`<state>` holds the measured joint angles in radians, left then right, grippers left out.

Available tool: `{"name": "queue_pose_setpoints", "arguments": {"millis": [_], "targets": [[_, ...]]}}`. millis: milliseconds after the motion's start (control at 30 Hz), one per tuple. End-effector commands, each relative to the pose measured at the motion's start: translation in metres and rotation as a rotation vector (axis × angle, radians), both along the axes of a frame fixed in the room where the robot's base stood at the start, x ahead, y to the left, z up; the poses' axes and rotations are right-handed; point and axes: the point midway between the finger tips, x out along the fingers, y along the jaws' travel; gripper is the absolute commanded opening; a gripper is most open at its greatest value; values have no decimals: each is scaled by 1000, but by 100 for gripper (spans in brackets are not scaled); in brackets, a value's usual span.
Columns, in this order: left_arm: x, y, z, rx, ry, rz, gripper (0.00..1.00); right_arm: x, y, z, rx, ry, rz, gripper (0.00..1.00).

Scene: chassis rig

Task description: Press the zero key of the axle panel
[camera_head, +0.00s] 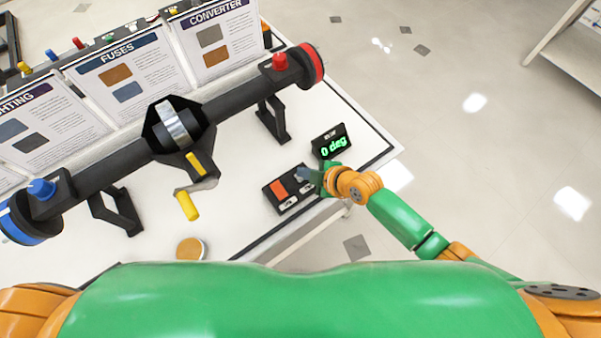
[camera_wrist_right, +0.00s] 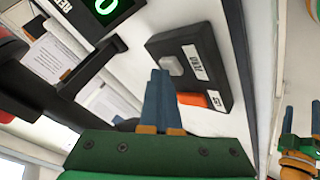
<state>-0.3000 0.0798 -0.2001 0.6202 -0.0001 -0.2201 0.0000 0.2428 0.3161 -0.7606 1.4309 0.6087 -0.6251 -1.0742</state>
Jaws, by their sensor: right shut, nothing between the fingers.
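The axle panel (camera_head: 288,190) is a small black box near the table's right front corner. In the head view its orange key (camera_head: 278,188) shows, and my right gripper (camera_head: 312,177) covers part of its right side. In the right wrist view the panel (camera_wrist_right: 212,62) has a grey key (camera_wrist_right: 172,65), whose label appears to read ZERO, and an orange key (camera_wrist_right: 192,99) with another white label. My right gripper (camera_wrist_right: 160,75) is shut and empty, its fingertips beside the grey key; I cannot tell whether they touch it. My left gripper is not clearly in view.
A display (camera_head: 331,143) reading 0 deg stands just behind the panel. The axle bar (camera_head: 235,98), with a yellow-handled crank (camera_head: 187,205), runs across the white table (camera_head: 240,185). Its leg (camera_head: 274,122) stands left of the display. A round lid-like object (camera_head: 190,248) lies near the front edge.

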Motion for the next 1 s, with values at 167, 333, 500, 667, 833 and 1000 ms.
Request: {"name": "queue_pose_setpoints", "arguments": {"millis": [167, 333, 500, 667, 833, 1000], "targets": [[0, 0, 10, 0, 0, 0, 71, 0, 0, 10, -1, 1, 0, 0], [0, 0, 18, 0, 0, 0, 71, 0, 0, 19, -1, 0, 1, 0], [0, 0, 16, 0, 0, 0, 71, 0, 0, 17, 0, -1, 1, 0], [0, 0, 18, 0, 0, 0, 71, 0, 0, 19, 0, -1, 1, 0], [0, 0, 34, 0, 0, 0, 71, 0, 0, 36, 0, -1, 1, 0], [0, 0, 51, 0, 0, 0, 71, 0, 0, 53, -1, 0, -1, 0]]}}
